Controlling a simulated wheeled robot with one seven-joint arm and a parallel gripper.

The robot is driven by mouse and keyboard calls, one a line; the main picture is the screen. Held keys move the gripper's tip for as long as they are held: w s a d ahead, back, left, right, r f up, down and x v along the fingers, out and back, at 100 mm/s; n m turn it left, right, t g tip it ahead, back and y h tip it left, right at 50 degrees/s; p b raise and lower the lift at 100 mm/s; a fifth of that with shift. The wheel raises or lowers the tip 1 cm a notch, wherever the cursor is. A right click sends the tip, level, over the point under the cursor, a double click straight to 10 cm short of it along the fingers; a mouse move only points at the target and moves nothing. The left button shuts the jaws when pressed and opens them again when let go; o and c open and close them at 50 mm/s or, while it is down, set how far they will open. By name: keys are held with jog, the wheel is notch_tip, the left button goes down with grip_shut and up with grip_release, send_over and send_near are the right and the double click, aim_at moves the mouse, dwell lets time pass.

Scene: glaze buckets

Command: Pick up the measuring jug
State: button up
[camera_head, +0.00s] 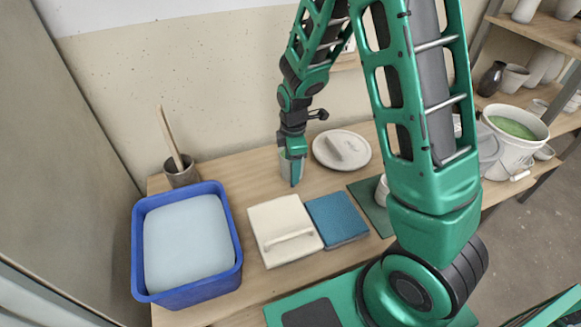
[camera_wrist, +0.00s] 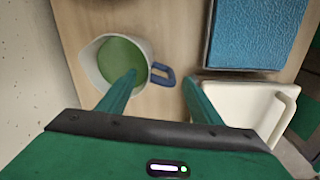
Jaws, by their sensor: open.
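The measuring jug (camera_wrist: 104,72) is pale, with green contents and a blue handle (camera_wrist: 163,75). It stands upright on the wooden table in the wrist view. In the head view only a strip of the jug (camera_head: 284,162) shows beside my gripper (camera_head: 294,170), which hides most of it. In the wrist view my gripper (camera_wrist: 158,77) is open. Its left finger overlaps the jug's opening and its right finger is beyond the handle, so the near wall and handle appear between the tips. I cannot tell whether the fingers touch the jug.
A blue pad (camera_head: 336,219) and a cream block with a handle (camera_head: 277,218) lie in front of the jug. A round plate (camera_head: 325,152) is close on the right. A blue basin (camera_head: 238,263) and a pot with a stick (camera_head: 183,177) stand left. A white bucket (camera_head: 512,152) stands right.

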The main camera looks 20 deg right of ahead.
jog(key=shift+w+f, duration=0.1)
jog(key=shift+f, duration=2.7)
grip_shut()
